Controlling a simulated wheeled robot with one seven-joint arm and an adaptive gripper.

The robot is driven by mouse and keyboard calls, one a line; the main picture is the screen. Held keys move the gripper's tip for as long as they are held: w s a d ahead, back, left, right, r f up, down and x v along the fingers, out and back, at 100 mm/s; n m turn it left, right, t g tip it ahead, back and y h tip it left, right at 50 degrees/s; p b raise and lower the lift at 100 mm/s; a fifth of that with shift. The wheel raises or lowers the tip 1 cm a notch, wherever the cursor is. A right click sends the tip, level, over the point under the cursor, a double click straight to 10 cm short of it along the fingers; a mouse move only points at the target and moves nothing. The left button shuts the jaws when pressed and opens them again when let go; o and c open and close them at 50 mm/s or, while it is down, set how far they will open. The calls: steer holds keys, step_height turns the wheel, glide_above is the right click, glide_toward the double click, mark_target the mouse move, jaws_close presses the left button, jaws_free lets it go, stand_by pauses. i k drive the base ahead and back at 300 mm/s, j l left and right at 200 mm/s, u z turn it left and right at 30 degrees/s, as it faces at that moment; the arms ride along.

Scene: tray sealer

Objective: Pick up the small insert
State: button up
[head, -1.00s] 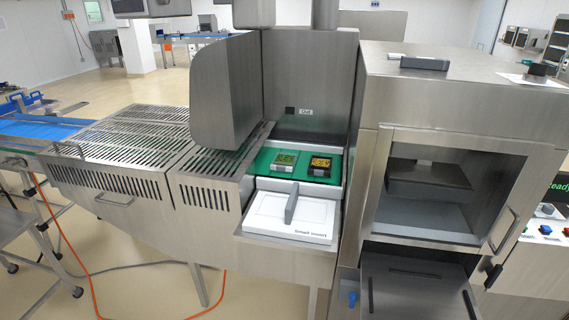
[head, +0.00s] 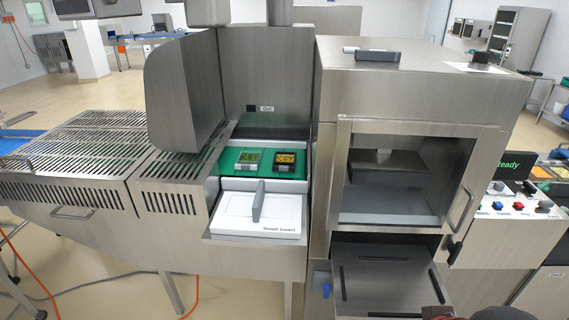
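The small insert (head: 235,210) is a white flat plate with the words "Small insert" on its front edge. It lies in the front bay of the steel conveyor machine. A grey upright handle (head: 259,200) stands across its middle. Nothing is touching the handle. My gripper's fingers are not in view, so I cannot see whether it is open or shut. Only dark parts, perhaps of my own arm, show at the bottom edge.
Behind the insert, a green belt (head: 226,162) carries two small filled trays, one green (head: 248,160) and one dark with orange food (head: 282,161). A steel guard (head: 180,95) rises at the left. The steel sealer cabinet (head: 420,85) stands close at the right, with a lowered shelf (head: 388,275).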

mark_target(260, 215)
steer(key=i+j+u, duration=0.25)
steer(key=i+j, duration=0.45)
steer(key=i+j+u, duration=0.3)
steer(key=i+j, duration=0.4)
steer(key=i, duration=0.1)
